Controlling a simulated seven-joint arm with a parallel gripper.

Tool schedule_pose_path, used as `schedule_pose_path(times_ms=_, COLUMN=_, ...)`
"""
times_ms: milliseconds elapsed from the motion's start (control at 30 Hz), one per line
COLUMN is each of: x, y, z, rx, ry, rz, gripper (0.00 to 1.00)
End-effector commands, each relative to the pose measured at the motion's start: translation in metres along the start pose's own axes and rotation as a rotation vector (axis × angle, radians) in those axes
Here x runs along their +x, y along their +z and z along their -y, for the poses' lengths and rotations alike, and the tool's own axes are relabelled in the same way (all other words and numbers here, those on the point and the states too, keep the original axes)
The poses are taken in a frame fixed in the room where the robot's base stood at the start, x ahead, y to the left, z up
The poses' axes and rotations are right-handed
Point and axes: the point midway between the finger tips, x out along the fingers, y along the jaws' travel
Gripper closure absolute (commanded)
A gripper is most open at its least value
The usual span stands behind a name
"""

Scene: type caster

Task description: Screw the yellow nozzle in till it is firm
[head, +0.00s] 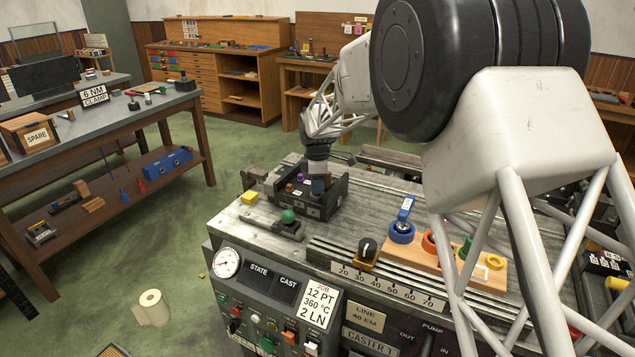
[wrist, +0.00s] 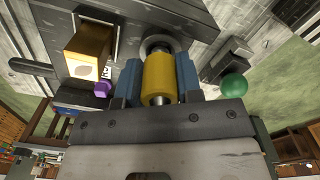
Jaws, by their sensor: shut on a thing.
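In the wrist view the yellow nozzle (wrist: 158,75) stands between the two blue fingers of my gripper (wrist: 158,88), which are shut on its sides. Its far end meets a round grey socket (wrist: 152,41) in a dark metal block. I cannot tell how deep its thread sits. In the head view my gripper (head: 318,186) reaches down into the dark machine block (head: 318,207) on the bench top. The nozzle itself is hidden there by the fingers and block.
Close to the fingers are a brass block (wrist: 88,50), a purple knob (wrist: 102,89) and a green ball knob (wrist: 233,82). A wooden rack (head: 455,265) with coloured rings stands to the right. A yellow block (head: 250,197) lies left of the machine block.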

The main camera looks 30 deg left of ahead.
Motion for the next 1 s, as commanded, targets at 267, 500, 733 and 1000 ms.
schedule_pose_path(times_ms=267, x=0.0050, y=0.0000, z=0.0000, rx=0.000, ry=0.000, rz=0.000, gripper=0.92)
schedule_pose_path(times_ms=500, x=0.0091, y=0.0000, z=0.0001, rx=0.000, ry=0.000, rz=0.000, gripper=0.92)
schedule_pose_path(times_ms=733, x=0.0086, y=0.0000, z=0.0001, rx=0.000, ry=0.000, rz=0.000, gripper=0.37)
schedule_pose_path(times_ms=1000, x=0.0072, y=0.0001, z=0.0002, rx=0.000, ry=0.000, rz=0.000, gripper=0.37)
